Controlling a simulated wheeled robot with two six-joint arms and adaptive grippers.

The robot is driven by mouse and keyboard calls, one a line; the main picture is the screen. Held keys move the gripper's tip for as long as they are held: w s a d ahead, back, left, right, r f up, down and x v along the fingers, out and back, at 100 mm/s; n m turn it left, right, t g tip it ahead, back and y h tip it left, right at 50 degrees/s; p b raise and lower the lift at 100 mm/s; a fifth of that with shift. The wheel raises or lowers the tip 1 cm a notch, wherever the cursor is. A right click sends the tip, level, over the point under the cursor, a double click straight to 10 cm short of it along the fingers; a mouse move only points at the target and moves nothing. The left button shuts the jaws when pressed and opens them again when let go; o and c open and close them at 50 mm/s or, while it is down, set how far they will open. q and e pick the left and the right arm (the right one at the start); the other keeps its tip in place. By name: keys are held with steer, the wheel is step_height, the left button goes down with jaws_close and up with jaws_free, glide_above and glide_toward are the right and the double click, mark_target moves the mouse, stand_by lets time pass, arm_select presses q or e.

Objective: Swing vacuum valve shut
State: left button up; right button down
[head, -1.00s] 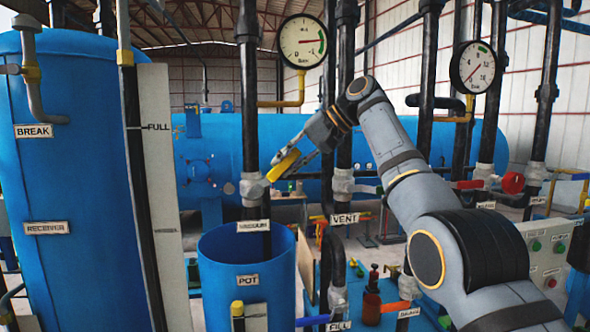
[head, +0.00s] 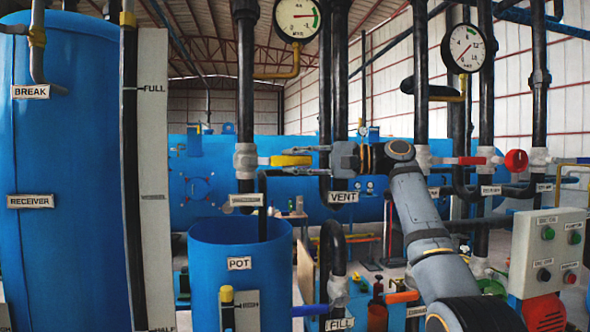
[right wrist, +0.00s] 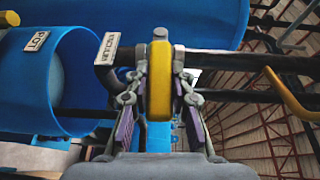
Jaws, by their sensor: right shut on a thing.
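The vacuum valve's yellow handle (head: 290,160) sticks out to the right from its pale valve body (head: 246,160) on a black vertical pipe. The handle lies level, roughly square to the pipe. My right gripper (head: 297,161) reaches in from the right with its fingers above and below the handle. In the right wrist view the yellow handle (right wrist: 160,80) stands between the fingers of my right gripper (right wrist: 160,98), which is shut on it. The vacuum label (right wrist: 107,48) shows beside it there. My left gripper is not in view.
The blue open-topped pot (head: 205,262) stands below the valve. A vent pipe with its label (head: 343,197) stands close by, beside my gripper. A red-handled valve (head: 472,161) is further right. A control box (head: 548,252) stands at right; the receiver tank (head: 65,170) fills the left.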

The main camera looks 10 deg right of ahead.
steer(key=shift+f, duration=0.3)
steer(key=c, duration=1.2)
jaws_free()
steer(key=shift+w, duration=0.1)
steer(key=shift+o, duration=0.2)
steer(key=shift+r, duration=0.1)
steer(key=shift+d, duration=0.35)
steer(key=v, duration=1.1)
steer(key=shift+f+y, duration=0.25)
steer(key=shift+y, duration=0.05)
steer(key=shift+d, duration=0.1)
